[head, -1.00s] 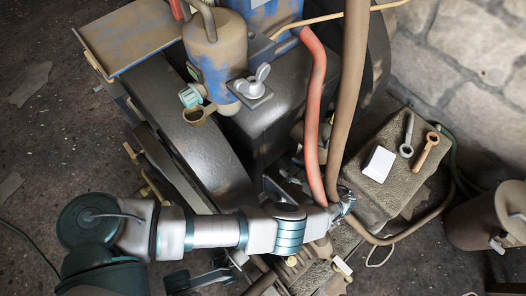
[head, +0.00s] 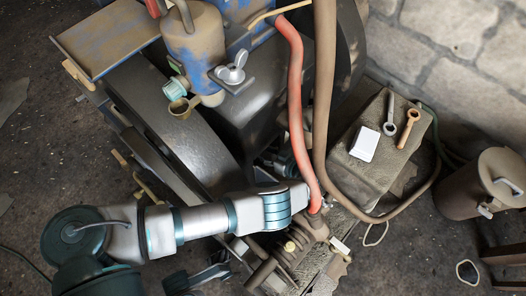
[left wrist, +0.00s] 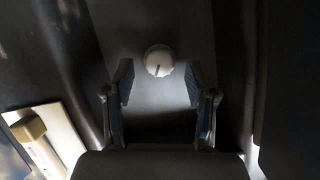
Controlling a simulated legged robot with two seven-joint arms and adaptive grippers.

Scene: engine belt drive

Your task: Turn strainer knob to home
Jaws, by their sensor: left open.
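A round pale knob (left wrist: 159,60) with a dark pointer line shows in the left wrist view on a grey panel (left wrist: 160,20). The line points down and slightly left. My left gripper (left wrist: 159,82) is open, with one finger on each side of the knob in the picture, lower than it and apart from it. No contact shows. In the head view my left arm reaches in from the left to the lower middle, and its wrist (head: 297,193) is at the red hose (head: 297,100). The fingers and the knob cannot be made out there. My right gripper is not in view.
A brown hose (head: 324,90) hangs beside the red one, close to my wrist. A blue-brown canister (head: 195,50) and a wing nut (head: 232,75) are on the machine. A stone block (head: 365,175) carries a white box (head: 364,144) and two wrenches. A bucket (head: 470,190) stands right.

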